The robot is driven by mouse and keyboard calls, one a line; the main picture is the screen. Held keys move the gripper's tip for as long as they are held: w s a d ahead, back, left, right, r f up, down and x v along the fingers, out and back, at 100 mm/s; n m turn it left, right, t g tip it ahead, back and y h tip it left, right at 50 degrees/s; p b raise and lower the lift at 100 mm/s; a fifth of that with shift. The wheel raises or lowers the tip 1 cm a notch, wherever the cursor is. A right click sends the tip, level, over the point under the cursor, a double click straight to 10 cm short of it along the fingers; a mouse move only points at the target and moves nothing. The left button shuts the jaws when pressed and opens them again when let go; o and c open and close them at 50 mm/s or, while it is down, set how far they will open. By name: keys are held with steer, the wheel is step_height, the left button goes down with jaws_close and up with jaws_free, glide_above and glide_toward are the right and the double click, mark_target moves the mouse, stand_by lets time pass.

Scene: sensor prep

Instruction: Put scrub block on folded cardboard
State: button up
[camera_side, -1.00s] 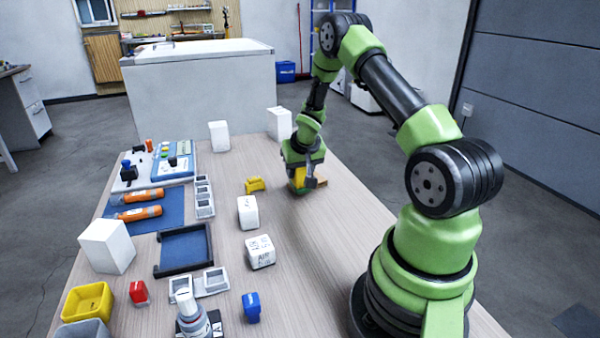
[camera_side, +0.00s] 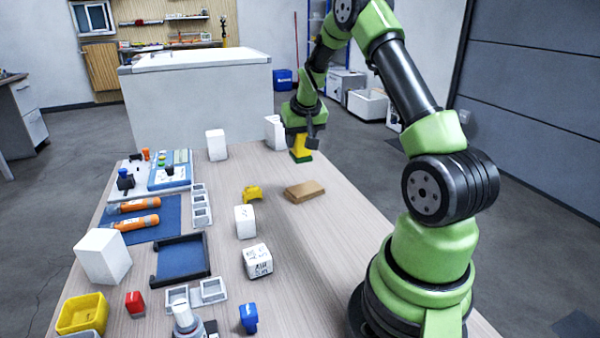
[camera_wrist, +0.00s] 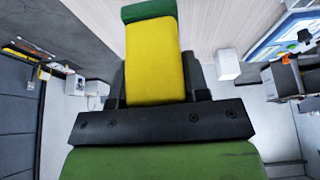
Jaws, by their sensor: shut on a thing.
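The scrub block (camera_side: 301,152), yellow with a green pad at its lower end, is held in my gripper (camera_side: 304,139). My gripper is shut on it and points down. In the wrist view the scrub block (camera_wrist: 153,62) extends from between the jaws, green end farthest out. The folded cardboard (camera_side: 304,191) is a flat brown piece lying on the table, nearer the side camera than the block. Its top is bare. The block is raised and apart from it, toward the table's far edge.
A white box (camera_side: 274,131) stands just left of my gripper, and another white box (camera_side: 216,145) farther left. A yellow item (camera_side: 252,193) lies left of the cardboard, with white blocks (camera_side: 245,221) in front. The table right of the cardboard is clear.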

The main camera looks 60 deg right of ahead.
steer(key=shift+d+f, duration=0.15)
steer(key=shift+d, duration=0.95)
glide_above(303, 187)
step_height(303, 187, down, 10)
steer(key=shift+d+r, duration=0.1)
steer(key=shift+r, duration=0.15)
steer(key=o, duration=1)
steer(key=shift+f, duration=0.1)
